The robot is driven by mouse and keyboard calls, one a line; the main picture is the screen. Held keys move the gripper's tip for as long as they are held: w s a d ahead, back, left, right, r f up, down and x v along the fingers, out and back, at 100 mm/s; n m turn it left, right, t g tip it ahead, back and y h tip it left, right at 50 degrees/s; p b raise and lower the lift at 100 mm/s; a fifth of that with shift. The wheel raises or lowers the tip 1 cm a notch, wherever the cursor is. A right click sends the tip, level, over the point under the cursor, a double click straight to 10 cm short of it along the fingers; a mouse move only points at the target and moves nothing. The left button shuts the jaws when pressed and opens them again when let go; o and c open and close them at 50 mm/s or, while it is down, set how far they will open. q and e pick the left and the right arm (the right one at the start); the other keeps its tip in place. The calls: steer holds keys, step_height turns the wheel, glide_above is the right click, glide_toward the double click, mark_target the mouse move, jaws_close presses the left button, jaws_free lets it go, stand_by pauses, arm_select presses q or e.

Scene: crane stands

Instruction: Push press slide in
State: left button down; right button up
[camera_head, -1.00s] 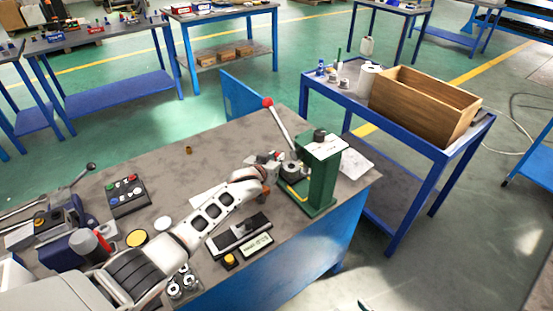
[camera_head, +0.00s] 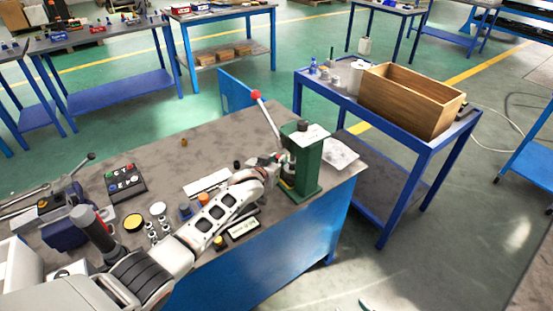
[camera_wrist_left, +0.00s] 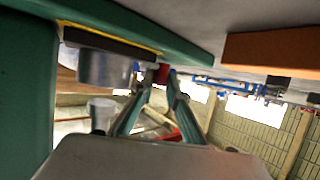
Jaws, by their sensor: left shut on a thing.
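The green press (camera_head: 307,172) stands on the grey bench, its lever raised with a red ball (camera_head: 256,94) on top. My left gripper (camera_head: 272,164) reaches to the press's left side at slide height; my arm hides part of it. In the left wrist view, the fingers (camera_wrist_left: 160,80) come together at a small red piece by the press, and appear shut on it. It seems to belong to the press slide, but its shape is mostly hidden. A silver cylinder (camera_wrist_left: 105,68) sits left of the fingertips, against a dark, yellow-edged plate (camera_wrist_left: 110,42). My right gripper is not in view.
A black button box (camera_head: 125,183), yellow disc (camera_head: 133,222) and small metal parts (camera_head: 157,232) lie on the bench left of my arm. A label display (camera_head: 243,228) is at the front edge. A wooden box (camera_head: 410,100) stands on the blue side table.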

arm_select(q)
steer(key=shift+s+d+f, duration=0.2)
steer(key=c, duration=2.2)
jaws_free()
steer(key=shift+c, duration=0.2)
steer(key=shift+r, duration=0.1)
steer(key=shift+s, duration=0.1)
steer(key=shift+s+a+r, duration=0.1)
steer(key=shift+s, duration=0.05)
steer(key=v, duration=1.1)
steer(key=shift+s+a, duration=0.15)
steer(key=shift+s, duration=0.05)
